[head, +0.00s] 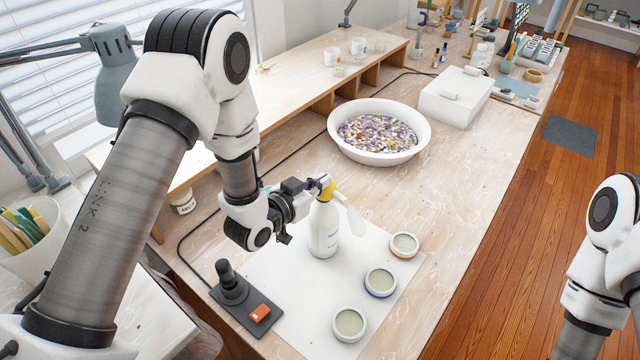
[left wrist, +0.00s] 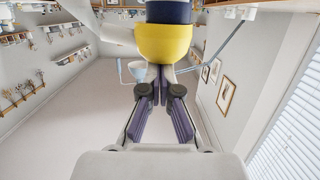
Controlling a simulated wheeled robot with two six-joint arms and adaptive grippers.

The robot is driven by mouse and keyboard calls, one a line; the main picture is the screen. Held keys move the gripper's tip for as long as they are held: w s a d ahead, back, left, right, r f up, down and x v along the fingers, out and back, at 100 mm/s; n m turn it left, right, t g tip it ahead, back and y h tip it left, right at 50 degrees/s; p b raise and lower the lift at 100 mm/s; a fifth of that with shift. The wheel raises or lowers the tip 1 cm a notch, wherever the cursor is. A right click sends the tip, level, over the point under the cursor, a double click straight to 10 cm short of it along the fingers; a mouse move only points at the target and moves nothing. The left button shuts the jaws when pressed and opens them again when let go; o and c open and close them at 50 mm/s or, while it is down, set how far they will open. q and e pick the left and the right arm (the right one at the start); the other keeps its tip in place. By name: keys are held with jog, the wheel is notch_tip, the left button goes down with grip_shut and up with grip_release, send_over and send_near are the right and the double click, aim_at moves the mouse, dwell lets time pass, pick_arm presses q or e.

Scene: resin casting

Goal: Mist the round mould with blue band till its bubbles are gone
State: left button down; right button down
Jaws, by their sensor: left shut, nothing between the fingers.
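The round mould with blue band (head: 380,282) lies on a white mat (head: 290,315), between two similar moulds. Its filling looks pale grey-green; bubbles are too small to tell. A white spray bottle (head: 323,232) stands upright on the mat, up and left of that mould. Its head has a yellow part and a white piece slanting down to the right. My left gripper (head: 318,186) is at the bottle's head, from the left. In the left wrist view its fingers (left wrist: 160,80) are shut and empty, close to the yellow part (left wrist: 163,42); contact is unclear. My right gripper is outside the view.
An orange-banded mould (head: 404,246) and a pale-banded mould (head: 349,324) flank the blue-banded one. A black stand with an orange button (head: 260,312) sits at the mat's left. A wide white bowl (head: 379,132) of coloured bits and a white box (head: 456,97) are farther back.

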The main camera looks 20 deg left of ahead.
pick_arm(q)
jog(key=shift+s+f, duration=0.3)
jog(key=shift+f, duration=0.3)
jog(key=r+v, duration=0.1)
jog(key=v, duration=0.6)
jog(key=shift+r, duration=0.1)
dwell(0.3)
